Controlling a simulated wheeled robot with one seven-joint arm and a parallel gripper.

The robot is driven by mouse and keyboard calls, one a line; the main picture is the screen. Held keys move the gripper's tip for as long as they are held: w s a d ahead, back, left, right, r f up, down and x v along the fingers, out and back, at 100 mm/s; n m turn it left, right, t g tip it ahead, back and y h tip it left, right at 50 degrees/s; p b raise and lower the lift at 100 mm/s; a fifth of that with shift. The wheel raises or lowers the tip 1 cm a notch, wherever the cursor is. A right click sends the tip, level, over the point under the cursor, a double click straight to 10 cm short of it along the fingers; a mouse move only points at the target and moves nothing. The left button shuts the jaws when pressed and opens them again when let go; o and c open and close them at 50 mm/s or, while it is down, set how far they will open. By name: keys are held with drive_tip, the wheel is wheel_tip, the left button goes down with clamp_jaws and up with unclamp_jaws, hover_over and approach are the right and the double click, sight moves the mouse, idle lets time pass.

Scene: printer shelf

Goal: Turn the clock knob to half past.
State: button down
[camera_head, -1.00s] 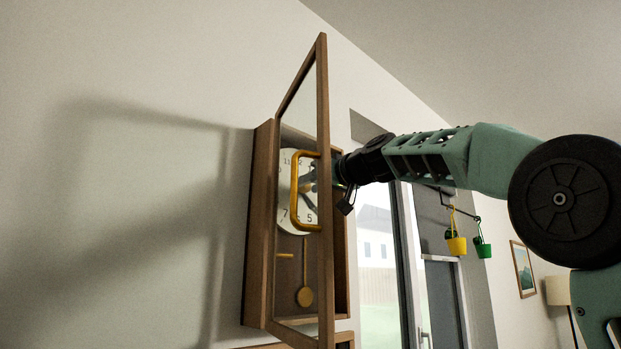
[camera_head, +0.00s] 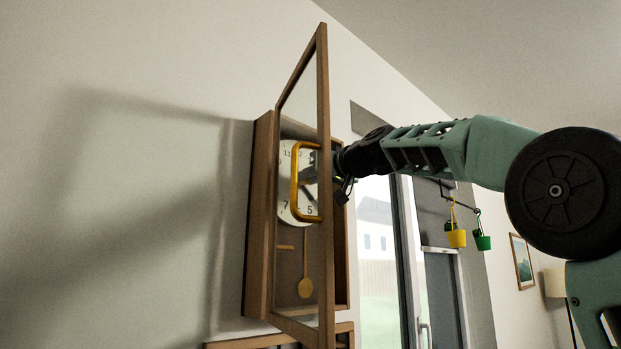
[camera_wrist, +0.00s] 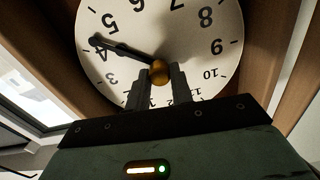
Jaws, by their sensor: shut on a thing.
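A wall clock with a wooden case (camera_head: 259,215) hangs on the wall, its framed glass door (camera_head: 322,110) swung open with a yellow handle (camera_head: 296,190). Its white dial (camera_head: 287,205) shows partly behind the handle. In the wrist view the dial (camera_wrist: 190,35) appears upside down. My gripper (camera_wrist: 158,75) is shut on the round golden knob (camera_wrist: 159,70) at the dial's centre, one finger on each side. A dark long hand (camera_wrist: 118,47) points near the 4; a shorter hand seems to overlap it. In the head view my gripper (camera_head: 318,170) is partly hidden by the door.
The open door stands between the head camera and the dial, close to my wrist. A golden pendulum (camera_head: 305,288) hangs below the dial. Yellow (camera_head: 456,238) and green (camera_head: 483,242) hanging pots are right of the clock, below my arm. A wooden shelf top (camera_head: 250,343) is below.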

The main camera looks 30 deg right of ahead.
drive_tip(key=shift+d+m, duration=0.1)
drive_tip(key=shift+m, duration=4.7)
drive_tip(key=c, duration=1.2)
unclamp_jaws()
drive_tip(key=shift+c, duration=0.2)
drive_tip(key=b+v, duration=0.6)
drive_tip(key=v, duration=1.1)
drive_tip(key=shift+s, duration=0.2)
